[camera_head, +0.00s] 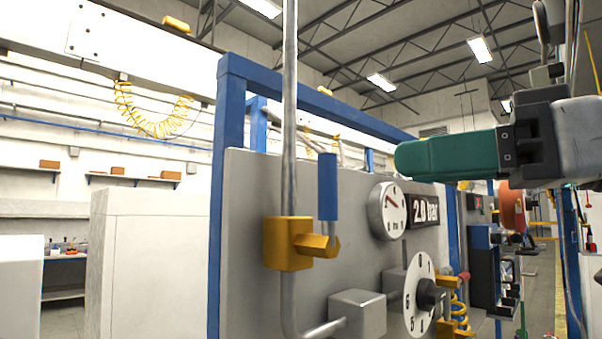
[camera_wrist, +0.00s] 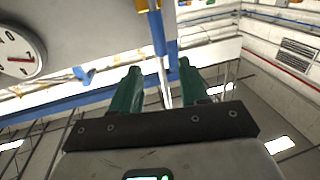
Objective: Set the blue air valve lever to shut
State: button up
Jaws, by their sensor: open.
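The blue valve lever (camera_head: 327,187) stands upright, roughly parallel to the grey vertical pipe (camera_head: 290,110), above the brass valve body (camera_head: 288,244) on the grey panel. My gripper (camera_head: 402,158) is to the right of the lever, with green fingers pointing left toward it and a clear gap between. In the wrist view the gripper (camera_wrist: 158,75) shows two green fingers spread apart with nothing held. The lever (camera_wrist: 157,32) appears there beyond the fingertips, roughly in line with the gap between them, below part of the brass valve (camera_wrist: 141,5).
A numbered dial with a black knob (camera_head: 430,295) and a grey box (camera_head: 357,314) stick out below. A blue frame post (camera_head: 229,130) borders the panel.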

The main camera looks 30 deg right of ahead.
aim_at(328, 171)
jog(key=shift+p+x, duration=2.55)
jog(key=shift+x, duration=2.85)
jog(key=shift+c, duration=0.4)
grip_shut()
